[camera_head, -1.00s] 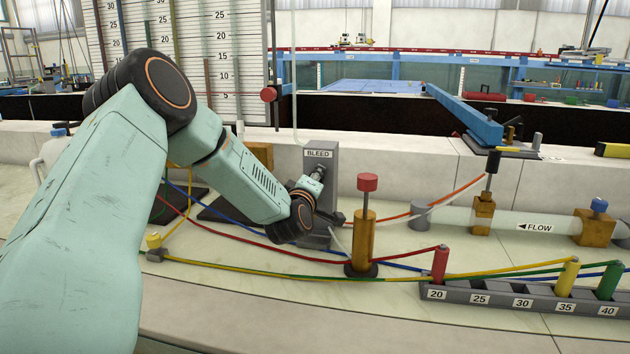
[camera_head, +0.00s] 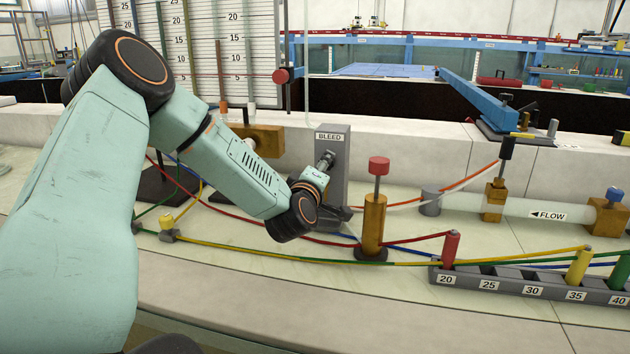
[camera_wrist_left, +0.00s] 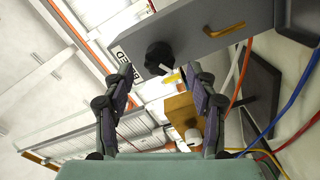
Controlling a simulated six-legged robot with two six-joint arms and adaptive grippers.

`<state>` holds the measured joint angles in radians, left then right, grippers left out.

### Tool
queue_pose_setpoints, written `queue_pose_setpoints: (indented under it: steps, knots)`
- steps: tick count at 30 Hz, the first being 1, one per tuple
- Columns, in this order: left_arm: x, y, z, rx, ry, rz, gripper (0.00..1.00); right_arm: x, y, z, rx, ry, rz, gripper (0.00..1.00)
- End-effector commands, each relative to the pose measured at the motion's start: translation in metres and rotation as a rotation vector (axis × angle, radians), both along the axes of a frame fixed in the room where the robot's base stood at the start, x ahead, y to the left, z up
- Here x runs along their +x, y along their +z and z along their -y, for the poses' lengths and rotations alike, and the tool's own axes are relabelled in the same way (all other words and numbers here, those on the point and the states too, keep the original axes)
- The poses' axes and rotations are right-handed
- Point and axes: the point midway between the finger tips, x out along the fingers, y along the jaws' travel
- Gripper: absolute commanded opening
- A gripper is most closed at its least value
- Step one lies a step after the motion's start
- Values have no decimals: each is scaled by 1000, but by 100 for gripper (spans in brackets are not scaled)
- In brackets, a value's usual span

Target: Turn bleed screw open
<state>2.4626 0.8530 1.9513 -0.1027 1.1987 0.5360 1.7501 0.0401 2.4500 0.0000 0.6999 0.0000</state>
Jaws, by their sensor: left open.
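The grey bleed block (camera_head: 335,170) stands upright on the bench, with a BLEED label on top. In the left wrist view, the block (camera_wrist_left: 195,42) fills the upper right, and a black knob (camera_wrist_left: 159,58), which looks like the bleed screw, sticks out of it beside the label. A brass-coloured bent bar (camera_wrist_left: 225,30) is also on this face. My left gripper (camera_wrist_left: 160,76) is open, its two fingers either side of the knob in the picture; contact cannot be told. In the head view, my left gripper (camera_head: 325,163) is at the block's front, its fingers mostly hidden.
A brass post with a red cap (camera_head: 379,166) stands just right of the block. Red, yellow, green and blue tubes (camera_head: 300,261) cross the bench in front. A numbered rack (camera_head: 520,284) and a clear FLOW pipe (camera_head: 548,214) lie to the right.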

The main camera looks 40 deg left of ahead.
Motion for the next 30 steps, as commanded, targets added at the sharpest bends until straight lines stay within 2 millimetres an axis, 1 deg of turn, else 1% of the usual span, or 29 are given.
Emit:
queue_pose_setpoints:
  steps: [1,6,12,18,30]
  knots:
    - [-8,0,5,-6,0,2,58,0,0,0,0,0,0,40]
    - [-35,0,19,-7,0,3,58,0,0,0,0,0,0,40]
    - [-54,0,30,-4,1,2,58,0,0,0,0,0,0,40]
    - [-62,1,35,-1,-1,3,58,0,0,0,0,0,0,40]
    - [-63,1,36,1,-1,2,58,0,0,0,0,0,0,40]
